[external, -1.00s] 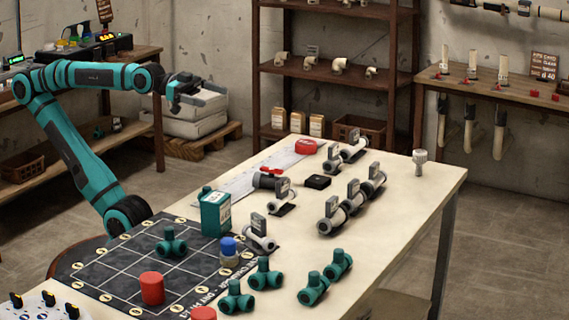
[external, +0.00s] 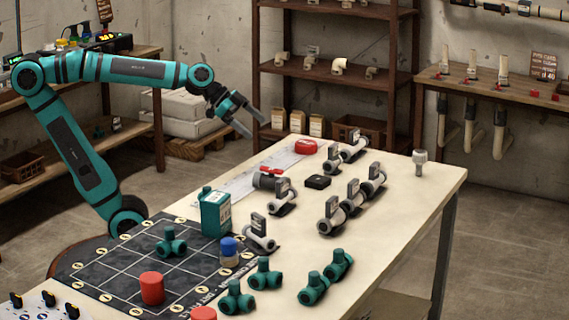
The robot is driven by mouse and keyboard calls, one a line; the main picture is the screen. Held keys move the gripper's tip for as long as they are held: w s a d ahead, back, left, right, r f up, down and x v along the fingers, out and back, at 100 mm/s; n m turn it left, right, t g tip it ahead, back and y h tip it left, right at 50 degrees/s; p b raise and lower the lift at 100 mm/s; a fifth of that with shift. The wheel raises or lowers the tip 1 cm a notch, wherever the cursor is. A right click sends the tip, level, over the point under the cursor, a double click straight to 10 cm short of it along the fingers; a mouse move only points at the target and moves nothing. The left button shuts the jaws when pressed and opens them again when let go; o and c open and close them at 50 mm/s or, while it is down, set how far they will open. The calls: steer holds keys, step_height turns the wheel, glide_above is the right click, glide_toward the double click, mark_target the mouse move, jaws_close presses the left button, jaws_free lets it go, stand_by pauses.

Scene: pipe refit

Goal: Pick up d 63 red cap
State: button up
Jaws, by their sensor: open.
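A red cylindrical cap (external: 152,288) stands on the front part of the dark gridded mat (external: 120,262). A second red cap (external: 203,314) sits at the bottom edge of the picture, partly cut off. A flatter red round piece (external: 306,146) lies at the far end of the table, by a pale ruled strip. No size marking is readable on any of them, so I cannot tell which is d 63. My gripper (external: 256,128) is open and empty, in the air near the table's far left edge, fingers pointing down and right. It is apart from all the red pieces.
A teal canister (external: 215,212), a blue-topped cylinder (external: 229,252) and several teal tees (external: 265,273) stand around the mat. Grey pipe fittings with dark tags (external: 333,215) and a red-handled valve (external: 267,179) occupy the middle. The table's right side (external: 410,205) is mostly clear.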

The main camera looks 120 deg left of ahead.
steer(key=s+a+f+h, duration=0.1)
steer(key=s+a+f, duration=0.1)
steer(key=a, duration=0.4)
steer(key=s+a+f, duration=0.2)
steer(key=s+a, duration=0.1)
steer(key=a, duration=0.2)
steer(key=t, duration=0.2)
glide_toward(299, 142)
steer(key=x, duration=0.4)
steer(key=shift+w+d+f, duration=0.15)
steer(key=shift+d+f, duration=0.05)
steer(key=shift+f, duration=0.25)
steer(key=shift+a+x, duration=0.15)
steer(key=shift+x, duration=1.25)
steer(key=shift+a+x, duration=0.2)
steer(key=shift+x, duration=1.15)
steer(key=c, duration=1)
